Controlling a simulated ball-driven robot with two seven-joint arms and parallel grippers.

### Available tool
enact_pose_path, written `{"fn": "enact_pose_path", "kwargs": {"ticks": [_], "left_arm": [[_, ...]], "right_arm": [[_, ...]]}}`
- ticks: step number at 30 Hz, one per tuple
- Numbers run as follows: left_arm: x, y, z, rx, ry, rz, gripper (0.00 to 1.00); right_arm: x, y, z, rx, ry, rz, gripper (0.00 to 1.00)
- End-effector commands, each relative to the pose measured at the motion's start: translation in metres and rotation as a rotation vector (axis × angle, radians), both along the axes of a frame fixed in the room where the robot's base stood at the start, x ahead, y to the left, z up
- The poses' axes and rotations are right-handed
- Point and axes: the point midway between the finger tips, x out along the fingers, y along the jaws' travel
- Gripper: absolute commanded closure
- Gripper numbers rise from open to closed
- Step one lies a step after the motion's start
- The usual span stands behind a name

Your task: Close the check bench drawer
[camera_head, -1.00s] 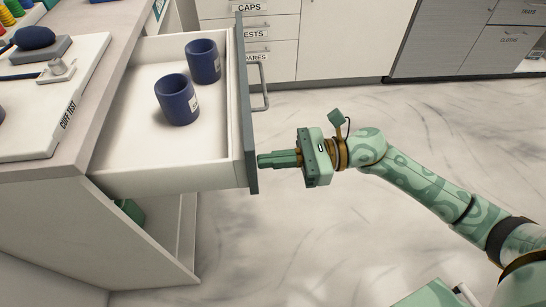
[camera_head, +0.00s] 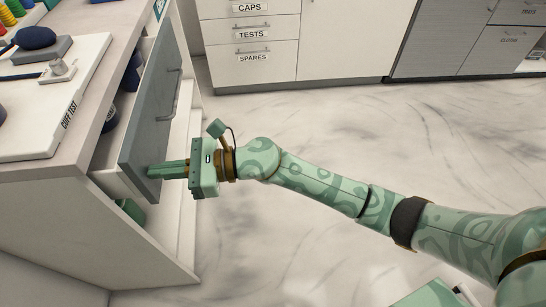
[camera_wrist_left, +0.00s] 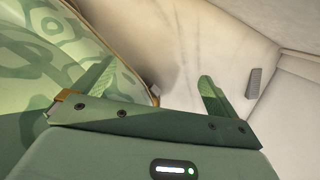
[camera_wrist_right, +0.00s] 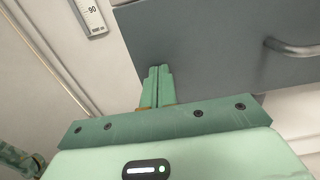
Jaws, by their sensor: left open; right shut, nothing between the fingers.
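The check bench drawer (camera_head: 155,115) has a grey front with a bar handle (camera_head: 175,95) and stands partly open from the bench (camera_head: 75,163). Dark blue cups (camera_head: 132,75) show in the gap behind its front, partly hidden. My right gripper (camera_head: 152,172) is shut and empty, its fingertips against the lower near part of the drawer front. In the right wrist view the shut fingers (camera_wrist_right: 158,75) meet the grey front, with the handle (camera_wrist_right: 290,48) to the right. My left gripper (camera_wrist_left: 155,85) is open and empty in the left wrist view, away from the drawer.
Labelled cabinets (camera_head: 250,50) stand at the back. The marble-patterned floor (camera_head: 330,130) right of the bench is clear.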

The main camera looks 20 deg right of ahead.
Motion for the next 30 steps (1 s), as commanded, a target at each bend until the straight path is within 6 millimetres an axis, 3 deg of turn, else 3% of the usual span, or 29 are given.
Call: {"fn": "enact_pose_path", "kwargs": {"ticks": [6,12,17,30], "left_arm": [[0.002,0.002,-0.003,0.004,0.002,-0.008,0.03],[0.007,0.010,-0.004,0.013,-0.003,-0.020,0.03],[0.008,0.016,-0.004,0.021,-0.002,-0.028,0.03],[-0.001,0.010,-0.003,0.014,0.010,-0.020,0.03]], "right_arm": [[0.011,0.040,-0.001,0.000,0.001,0.001,1.00],[0.017,0.059,-0.001,0.001,0.002,0.001,1.00],[0.019,0.065,0.000,0.000,0.001,-0.001,1.00],[0.020,0.067,0.002,0.004,-0.003,-0.001,1.00]]}}
